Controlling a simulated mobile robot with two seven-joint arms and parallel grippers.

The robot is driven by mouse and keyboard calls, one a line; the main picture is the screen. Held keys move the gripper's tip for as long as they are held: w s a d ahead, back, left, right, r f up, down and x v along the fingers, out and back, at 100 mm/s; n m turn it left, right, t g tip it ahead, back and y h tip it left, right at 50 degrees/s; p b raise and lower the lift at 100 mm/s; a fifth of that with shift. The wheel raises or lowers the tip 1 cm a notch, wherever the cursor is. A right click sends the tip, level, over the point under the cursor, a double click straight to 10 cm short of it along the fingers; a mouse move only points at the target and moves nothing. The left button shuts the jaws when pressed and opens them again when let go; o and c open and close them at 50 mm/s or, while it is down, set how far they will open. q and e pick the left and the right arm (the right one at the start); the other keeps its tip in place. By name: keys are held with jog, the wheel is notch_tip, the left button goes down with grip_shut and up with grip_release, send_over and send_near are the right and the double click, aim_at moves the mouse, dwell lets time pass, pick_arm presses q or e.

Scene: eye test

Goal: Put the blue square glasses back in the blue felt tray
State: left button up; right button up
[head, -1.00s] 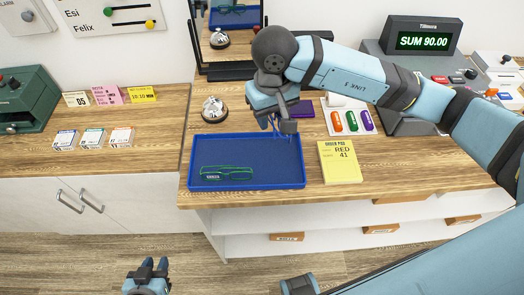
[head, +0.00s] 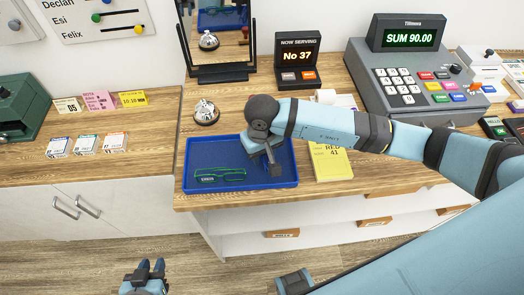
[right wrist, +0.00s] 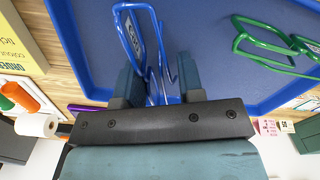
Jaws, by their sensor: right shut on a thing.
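The blue felt tray (head: 215,146) lies on the wooden counter, and its floor and rim fill much of the right wrist view (right wrist: 200,30). The green glasses (head: 228,174) lie in its left part. My right gripper (head: 274,168) is over the right half of the tray, pointing down. In the right wrist view it (right wrist: 160,75) is shut on the blue square glasses (right wrist: 133,8), which hang between the fingers with a small white label. Whether they touch the tray floor I cannot tell. In the head view the gripper hides them. My left gripper (head: 151,268) is open and empty, low in front of the counter.
A bell (head: 206,112) and a mirror (head: 218,40) stand behind the tray. A yellow pad (head: 330,165) lies to its right, partly under my right arm. A number sign (head: 297,58) and a cash register (head: 405,85) stand further back.

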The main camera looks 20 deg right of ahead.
jog(key=shift+f+b, duration=0.2)
jog(key=shift+b, duration=0.15)
jog(key=o, duration=0.9)
jog(key=shift+r, duration=0.1)
jog(key=shift+r+p, duration=0.25)
jog(key=shift+p, duration=0.25)
notch_tip(320, 180, up, 12)
jog(key=b, duration=0.2)
jog(key=shift+f, duration=0.1)
